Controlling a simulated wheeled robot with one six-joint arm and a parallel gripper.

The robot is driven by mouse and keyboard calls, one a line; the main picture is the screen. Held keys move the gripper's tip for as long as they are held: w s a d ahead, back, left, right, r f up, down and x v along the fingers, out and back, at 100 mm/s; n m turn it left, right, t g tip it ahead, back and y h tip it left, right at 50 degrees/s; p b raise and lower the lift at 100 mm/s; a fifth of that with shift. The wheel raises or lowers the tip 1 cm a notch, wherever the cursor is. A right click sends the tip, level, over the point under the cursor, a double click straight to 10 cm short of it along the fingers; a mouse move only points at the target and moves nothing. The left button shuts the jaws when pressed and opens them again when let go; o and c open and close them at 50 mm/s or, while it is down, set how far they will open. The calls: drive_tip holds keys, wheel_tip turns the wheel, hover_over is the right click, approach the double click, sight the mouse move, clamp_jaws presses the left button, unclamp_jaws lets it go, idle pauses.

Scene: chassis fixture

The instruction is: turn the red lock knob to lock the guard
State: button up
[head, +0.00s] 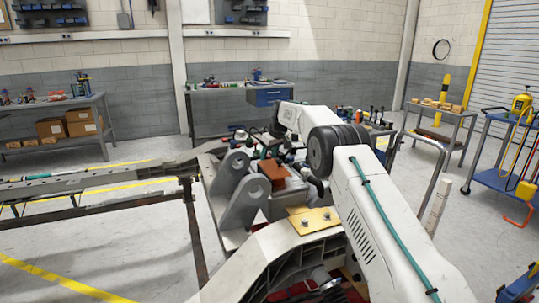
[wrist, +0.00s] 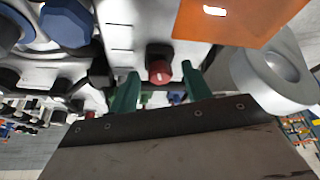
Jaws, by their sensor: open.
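The red lock knob (wrist: 159,71) shows in the wrist view, a small round red cap on a dark collar set against a pale grey panel (wrist: 121,35). My gripper (wrist: 160,69) has two green fingers, spread apart and empty. In the picture the knob lies between the two fingertips, with clear gaps on both sides; I cannot tell how far in front of them it is. In the head view my white arm hides the knob and the gripper. I cannot tell which part is the guard.
In the wrist view an orange plate (wrist: 235,18) is at upper right, a round grey boss (wrist: 275,72) right of the fingers and a blue hex part (wrist: 67,22) at upper left. In the head view a grey bracket (head: 232,182) stands left of my arm; open floor lies at lower left.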

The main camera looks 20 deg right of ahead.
drive_tip(key=c, duration=1)
drive_tip(key=shift+a+m+t+h, duration=0.15)
drive_tip(key=shift+m+h, duration=0.25)
drive_tip(key=shift+m, duration=0.75)
drive_tip(key=shift+a+m+t+h, duration=0.15)
drive_tip(key=shift+m+h, duration=0.25)
drive_tip(key=shift+m, duration=0.75)
drive_tip(key=shift+d, duration=0.1)
drive_tip(key=o, duration=1)
drive_tip(key=v, duration=0.8)
